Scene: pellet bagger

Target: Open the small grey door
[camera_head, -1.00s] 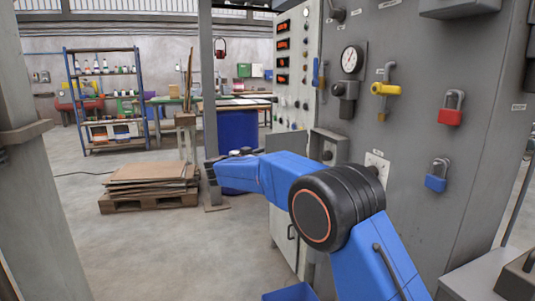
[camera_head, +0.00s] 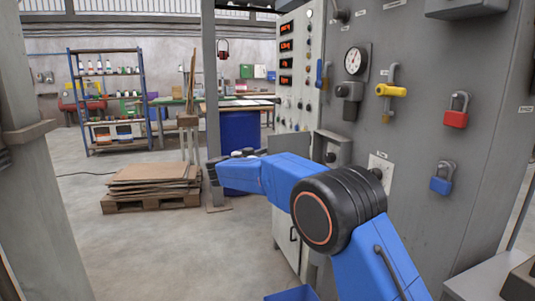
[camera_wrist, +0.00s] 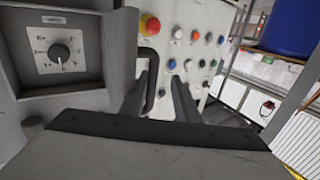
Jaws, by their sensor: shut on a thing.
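The small grey door (camera_wrist: 119,45) shows nearly edge-on in the wrist view, swung out from a grey box (camera_wrist: 60,100). A dial (camera_wrist: 60,52) on a white plate shows inside the box. The door's black bar handle (camera_wrist: 152,62) lies between the fingers of my gripper (camera_wrist: 154,90), which is shut on it. In the head view the door (camera_head: 289,141) stands out left of the box (camera_head: 336,147), above my blue arm. My fingers are hidden there behind the arm.
A white panel with coloured buttons (camera_wrist: 192,62) and a red button (camera_wrist: 150,24) lies beyond the door. Padlocks (camera_head: 455,112) and a yellow valve handle (camera_head: 391,90) are on the grey cabinet at right. A pallet with boards (camera_head: 150,185) stands left on open floor.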

